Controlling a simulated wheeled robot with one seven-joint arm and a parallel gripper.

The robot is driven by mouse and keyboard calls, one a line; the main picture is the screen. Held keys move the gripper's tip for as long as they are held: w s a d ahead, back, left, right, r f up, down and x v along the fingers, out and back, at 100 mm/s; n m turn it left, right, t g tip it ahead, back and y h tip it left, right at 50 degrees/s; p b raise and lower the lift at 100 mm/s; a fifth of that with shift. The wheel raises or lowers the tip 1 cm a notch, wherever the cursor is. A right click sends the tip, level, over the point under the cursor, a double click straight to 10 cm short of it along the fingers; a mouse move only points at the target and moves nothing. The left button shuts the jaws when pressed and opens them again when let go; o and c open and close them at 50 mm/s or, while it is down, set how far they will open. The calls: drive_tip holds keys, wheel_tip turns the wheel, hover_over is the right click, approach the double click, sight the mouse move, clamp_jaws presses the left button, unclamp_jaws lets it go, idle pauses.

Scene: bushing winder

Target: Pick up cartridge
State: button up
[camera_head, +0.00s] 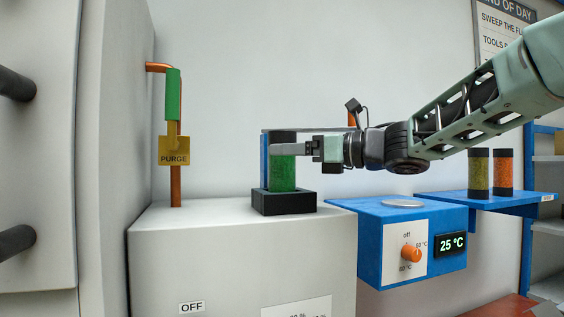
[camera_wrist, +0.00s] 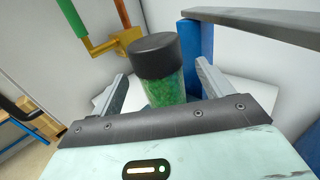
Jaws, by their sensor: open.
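A green-filled cartridge (camera_head: 283,174) with a black cap stands upright in a black square holder (camera_head: 284,201) on the grey cabinet. In the wrist view the cartridge (camera_wrist: 163,88) has its black cap toward me and green granules below. My gripper (camera_head: 285,151) reaches in from the right at the cartridge's upper part. In the wrist view my gripper (camera_wrist: 160,85) is open, with one finger on each side of the cartridge. A gap shows on the left side; contact on the right side is hard to tell. The cartridge's base is hidden in the holder.
A blue upright (camera_head: 264,160) with a grey top bar stands just behind the cartridge. A copper pipe with a PURGE tag (camera_head: 173,151) rises at left. A blue heater box (camera_head: 398,240) reads 25 °C. Two more cartridges, olive (camera_head: 479,174) and orange (camera_head: 503,172), stand on the blue shelf at right.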

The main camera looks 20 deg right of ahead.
drive_tip(key=shift+p+x, duration=0.5)
drive_tip(key=shift+x, duration=0.9)
drive_tip(key=c, duration=1.1)
drive_tip(key=shift+c, duration=0.8)
drive_tip(key=shift+r, duration=0.1)
